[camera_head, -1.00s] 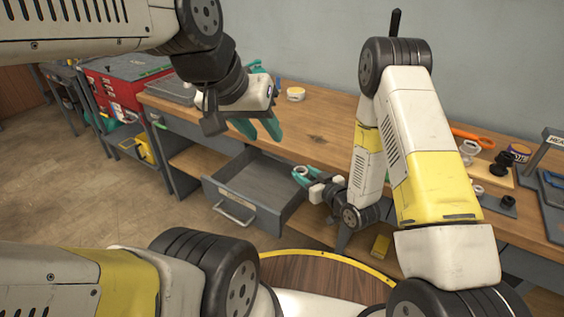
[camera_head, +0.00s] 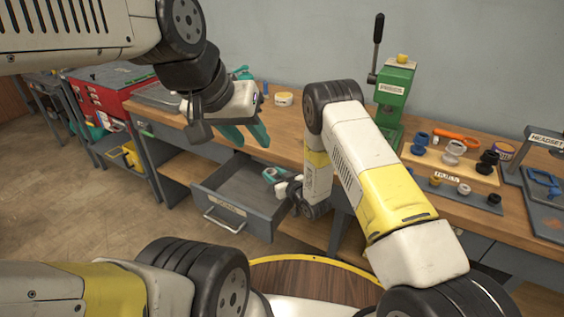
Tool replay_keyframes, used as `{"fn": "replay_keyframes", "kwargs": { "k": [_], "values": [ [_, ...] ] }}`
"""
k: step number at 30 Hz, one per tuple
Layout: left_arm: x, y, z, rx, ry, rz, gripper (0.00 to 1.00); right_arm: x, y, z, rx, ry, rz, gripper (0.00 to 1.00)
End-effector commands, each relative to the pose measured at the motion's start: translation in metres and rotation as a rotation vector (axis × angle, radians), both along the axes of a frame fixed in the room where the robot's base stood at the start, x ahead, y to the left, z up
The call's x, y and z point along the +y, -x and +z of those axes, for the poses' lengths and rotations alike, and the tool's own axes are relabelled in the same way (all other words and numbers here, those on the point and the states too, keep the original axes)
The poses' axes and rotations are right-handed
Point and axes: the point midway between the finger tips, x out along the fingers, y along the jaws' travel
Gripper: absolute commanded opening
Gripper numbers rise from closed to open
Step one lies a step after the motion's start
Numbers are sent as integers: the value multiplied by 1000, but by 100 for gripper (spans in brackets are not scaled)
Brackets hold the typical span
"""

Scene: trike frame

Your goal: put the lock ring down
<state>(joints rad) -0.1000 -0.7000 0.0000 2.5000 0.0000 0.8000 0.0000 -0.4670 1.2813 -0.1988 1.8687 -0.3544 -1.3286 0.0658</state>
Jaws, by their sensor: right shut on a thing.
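My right gripper (camera_head: 271,174) is small in view, over the right side of the open grey drawer (camera_head: 212,200). Its teal fingertips are shut on a small pale thing, apparently the lock ring, whose shape is mostly hidden by the fingers. I cannot tell whether it touches the drawer. My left gripper (camera_head: 246,133) hangs empty above the front edge of the workbench (camera_head: 291,125), its teal fingers apart.
A green press (camera_head: 392,97) stands at the back of the bench. To its right are a wooden board with several collars (camera_head: 453,150), a grey strip with smaller rings (camera_head: 465,192) and a headset stand (camera_head: 540,170). A cream tin (camera_head: 283,99) sits behind my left gripper. The drawer floor looks clear.

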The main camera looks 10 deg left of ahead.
Motion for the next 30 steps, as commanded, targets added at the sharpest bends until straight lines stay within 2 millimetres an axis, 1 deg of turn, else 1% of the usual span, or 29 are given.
{"fn": "replay_keyframes", "kwargs": {
  "k": [5, 19, 20, 21, 23, 30],
  "values": [
    [0, 0, 0, 0, 0, 0, 36, 0, 0, 0, -1, -1, 0, 0],
    [0, 0, 0, 0, 0, 0, 36, 0, 3, -17, 12, 3, 2, 0],
    [0, 0, 0, 0, 0, 0, 36, 0, 4, -17, 13, 5, 2, 41],
    [0, 0, 0, 0, 0, 0, 36, 0, 4, -17, 15, 5, 3, 49],
    [0, 0, 0, 0, 0, 0, 36, 0, 5, -18, 16, 5, 3, 60],
    [0, 0, 0, 0, 0, 0, 36, 0, 6, -18, 19, 3, 4, 61]
  ]
}}
